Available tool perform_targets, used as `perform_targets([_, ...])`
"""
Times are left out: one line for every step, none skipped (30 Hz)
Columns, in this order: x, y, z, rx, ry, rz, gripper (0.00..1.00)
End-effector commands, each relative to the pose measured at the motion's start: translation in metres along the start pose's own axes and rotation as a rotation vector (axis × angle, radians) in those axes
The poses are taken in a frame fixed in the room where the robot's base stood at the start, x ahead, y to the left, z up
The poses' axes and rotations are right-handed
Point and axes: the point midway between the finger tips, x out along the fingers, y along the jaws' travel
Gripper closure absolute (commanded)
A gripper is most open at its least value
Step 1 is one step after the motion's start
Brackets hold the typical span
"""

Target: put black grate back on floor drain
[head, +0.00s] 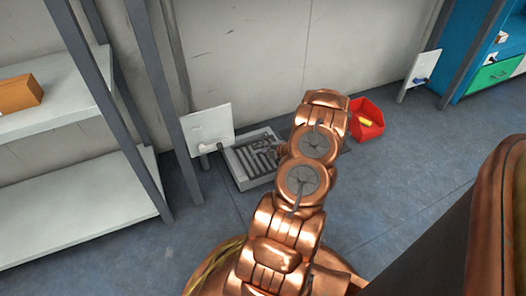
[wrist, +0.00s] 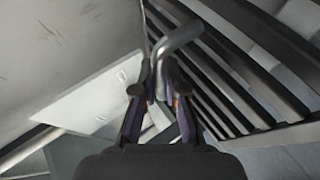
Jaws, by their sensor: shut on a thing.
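The black grate (wrist: 245,75) fills the upper right of the wrist view as dark parallel slats, at a slant. A curved grey handle (wrist: 182,36) rises beside the slats and runs down between my fingers. My gripper (wrist: 160,90) is shut on this handle; whether the handle is fixed to the grate is not fully clear. In the head view the slatted grate (head: 260,155) shows within a light rectangular frame on the floor, left of my arm. My arm hides my gripper and part of this area there. The floor drain's opening is not clearly visible.
A white panel (head: 208,124) with a pipe stands left of the grate, near the wall. A red bin (head: 366,122) with a yellow item stands to its right. Grey shelving (head: 65,195) stands at left. Bare blue-grey floor (head: 395,178) lies to the right.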

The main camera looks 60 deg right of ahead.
Motion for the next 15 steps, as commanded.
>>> perform_targets([0.003, 0.003, 0.001, -0.002, 0.001, 0.001, 1.00])
perform_targets([0.005, 0.004, 0.001, -0.001, 0.001, 0.001, 1.00])
perform_targets([0.007, 0.006, 0.003, 0.000, 0.001, 0.001, 1.00])
perform_targets([0.009, 0.007, 0.004, -0.001, 0.001, 0.001, 1.00])
perform_targets([0.011, 0.009, 0.005, -0.002, 0.001, 0.002, 1.00])
perform_targets([0.013, 0.011, 0.006, -0.002, 0.000, 0.002, 1.00])
perform_targets([0.015, 0.013, 0.007, -0.002, 0.000, 0.003, 1.00])
perform_targets([0.017, 0.014, 0.008, -0.003, -0.001, 0.003, 1.00])
perform_targets([0.019, 0.016, 0.009, -0.003, -0.001, 0.003, 1.00])
perform_targets([0.021, 0.018, 0.010, -0.003, -0.001, 0.003, 1.00])
perform_targets([0.023, 0.019, 0.010, -0.002, -0.001, 0.003, 1.00])
perform_targets([0.025, 0.021, 0.011, -0.002, 0.000, 0.004, 1.00])
perform_targets([0.027, 0.022, 0.012, -0.002, -0.001, 0.003, 1.00])
perform_targets([0.029, 0.023, 0.013, -0.002, 0.000, 0.003, 1.00])
perform_targets([0.031, 0.025, 0.014, -0.001, -0.001, 0.003, 1.00])
